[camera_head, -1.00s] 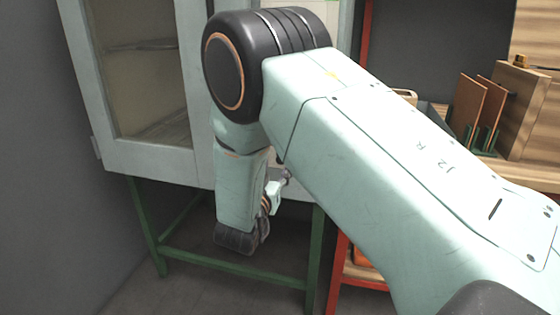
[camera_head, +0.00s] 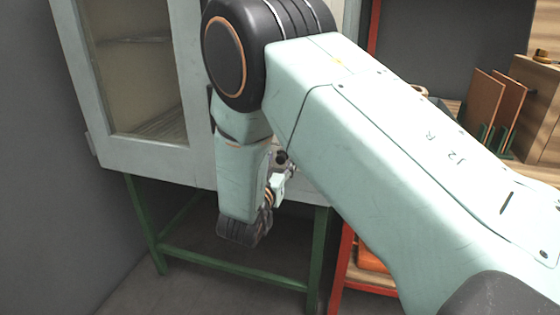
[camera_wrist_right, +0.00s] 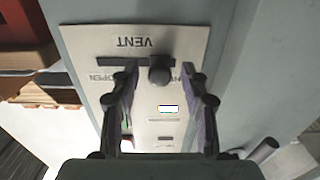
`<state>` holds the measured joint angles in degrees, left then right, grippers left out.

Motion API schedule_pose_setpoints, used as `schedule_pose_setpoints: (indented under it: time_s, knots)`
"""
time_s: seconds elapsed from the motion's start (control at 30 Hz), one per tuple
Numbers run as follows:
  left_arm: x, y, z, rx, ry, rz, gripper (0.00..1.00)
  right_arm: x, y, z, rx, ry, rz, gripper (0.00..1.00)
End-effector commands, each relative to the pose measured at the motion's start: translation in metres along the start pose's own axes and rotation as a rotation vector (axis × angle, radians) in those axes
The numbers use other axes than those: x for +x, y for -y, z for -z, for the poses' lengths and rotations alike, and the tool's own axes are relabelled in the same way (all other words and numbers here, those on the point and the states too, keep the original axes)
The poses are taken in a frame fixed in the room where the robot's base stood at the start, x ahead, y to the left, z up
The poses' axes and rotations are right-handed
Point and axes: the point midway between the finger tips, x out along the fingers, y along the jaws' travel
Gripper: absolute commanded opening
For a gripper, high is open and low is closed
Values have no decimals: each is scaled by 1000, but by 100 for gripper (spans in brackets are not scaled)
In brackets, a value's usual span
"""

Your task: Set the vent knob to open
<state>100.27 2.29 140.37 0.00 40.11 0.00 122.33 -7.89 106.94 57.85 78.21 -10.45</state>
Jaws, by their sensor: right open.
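The vent knob (camera_wrist_right: 160,75) is a dark round knob on a dark horizontal bar of a pale panel (camera_wrist_right: 180,42) in the right wrist view. The panel's lettering appears upside down. VENT stands above the knob and OPEN lies to its left; the label on its right is partly covered. My right gripper (camera_wrist_right: 160,88) is open, with one finger on each side of the knob; I cannot tell whether either touches it. The gripper also shows in the head view (camera_head: 283,168) in front of the cabinet, mostly behind my own arm. My left gripper is out of view.
The pale cabinet (camera_head: 192,90) has a glazed door and stands on a green frame (camera_head: 230,268). A red post (camera_head: 339,262) and a wooden bench with brown boards (camera_head: 487,104) are at right. A grey wall bounds the left.

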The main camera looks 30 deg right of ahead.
Motion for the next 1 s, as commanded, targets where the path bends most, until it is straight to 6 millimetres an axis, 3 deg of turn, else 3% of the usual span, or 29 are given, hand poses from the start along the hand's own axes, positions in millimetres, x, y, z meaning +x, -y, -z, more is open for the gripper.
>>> schedule_pose_setpoints:
  time_s: [0.23,0.77,1.0]
  knots:
    - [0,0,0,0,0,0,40,-2,0,0,0,0,0,45]
    - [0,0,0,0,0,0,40,0,0,0,0,-1,0,1]
    - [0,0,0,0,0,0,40,1,0,0,0,-1,0,0]
